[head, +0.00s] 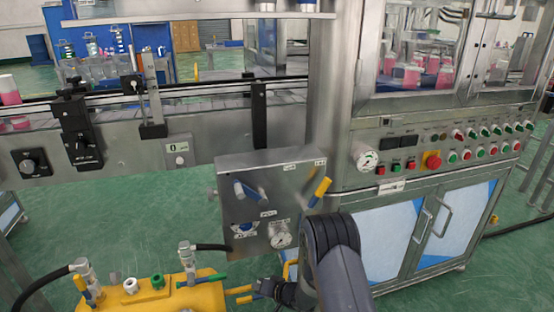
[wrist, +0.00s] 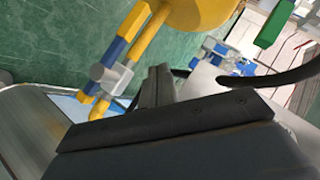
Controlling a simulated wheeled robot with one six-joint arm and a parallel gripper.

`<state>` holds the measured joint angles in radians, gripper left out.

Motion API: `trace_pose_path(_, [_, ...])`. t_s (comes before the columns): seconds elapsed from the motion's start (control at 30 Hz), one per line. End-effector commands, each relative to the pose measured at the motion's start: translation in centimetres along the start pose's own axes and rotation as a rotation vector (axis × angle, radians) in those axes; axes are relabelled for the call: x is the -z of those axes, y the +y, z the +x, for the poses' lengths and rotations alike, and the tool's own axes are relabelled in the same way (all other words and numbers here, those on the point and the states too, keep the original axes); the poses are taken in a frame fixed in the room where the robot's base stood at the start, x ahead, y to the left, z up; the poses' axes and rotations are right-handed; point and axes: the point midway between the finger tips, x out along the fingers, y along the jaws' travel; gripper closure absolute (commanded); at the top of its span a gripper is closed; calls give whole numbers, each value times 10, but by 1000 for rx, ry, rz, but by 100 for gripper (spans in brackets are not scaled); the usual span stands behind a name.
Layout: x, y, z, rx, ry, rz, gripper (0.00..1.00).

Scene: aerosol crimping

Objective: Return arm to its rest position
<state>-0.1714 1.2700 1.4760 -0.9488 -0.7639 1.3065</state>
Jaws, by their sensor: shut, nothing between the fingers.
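My gripper (wrist: 158,98) shows in the wrist view as dark fingers, shut and empty. In the head view my dark grey arm (head: 335,262) rises from the bottom edge, in front of the lower right of the steel control panel (head: 270,180). A dark part at the arm's lower left (head: 278,290) may be the gripper; its fingertips cannot be made out there. In the wrist view a valve with a blue and yellow handle (wrist: 122,45) lies beyond the fingers, apart from them in the picture.
A yellow tank (head: 160,292) with valves and black hoses stands at the lower left. A yellow handle (head: 319,191) juts from the control panel. The steel machine cabinet (head: 380,235) stands to the right. The conveyor (head: 200,110) runs behind. Green floor (head: 90,215) is open at left.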

Motion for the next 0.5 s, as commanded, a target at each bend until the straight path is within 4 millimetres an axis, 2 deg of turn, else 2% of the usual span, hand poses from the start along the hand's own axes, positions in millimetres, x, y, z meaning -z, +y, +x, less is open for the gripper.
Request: trace_pose_path(0.5, [19, 26, -20, 292, 1, 293, 100])
